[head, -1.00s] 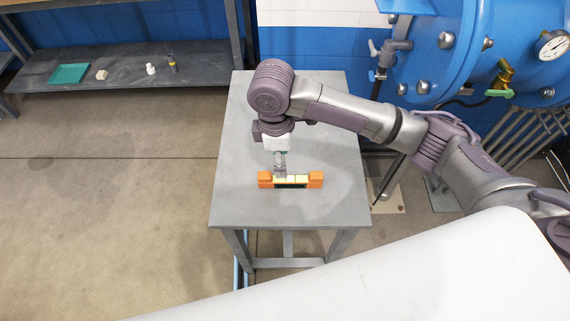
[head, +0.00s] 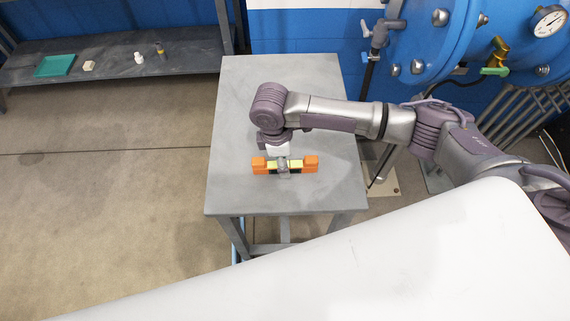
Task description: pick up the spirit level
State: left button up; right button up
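The spirit level (head: 311,162) lies crosswise on the grey table in the head view, with orange ends and a yellow and black middle. My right gripper (head: 283,168) comes down over the middle of the level, and its fingers cover part of it. It is too small to tell whether the fingers are closed on the level or only around it. The level looks to be at table height. My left gripper is not in view.
The grey table (head: 235,110) is otherwise bare. A blue tank with a gauge (head: 549,22) and a green-handled valve (head: 495,71) stands behind it at right. A shelf at back left holds a teal tray (head: 56,65) and small items. A white surface (head: 350,265) fills the foreground.

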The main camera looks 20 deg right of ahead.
jog(key=shift+d+f, duration=0.1)
jog(key=shift+f, duration=0.85)
jog(key=shift+r, duration=0.1)
grip_shut()
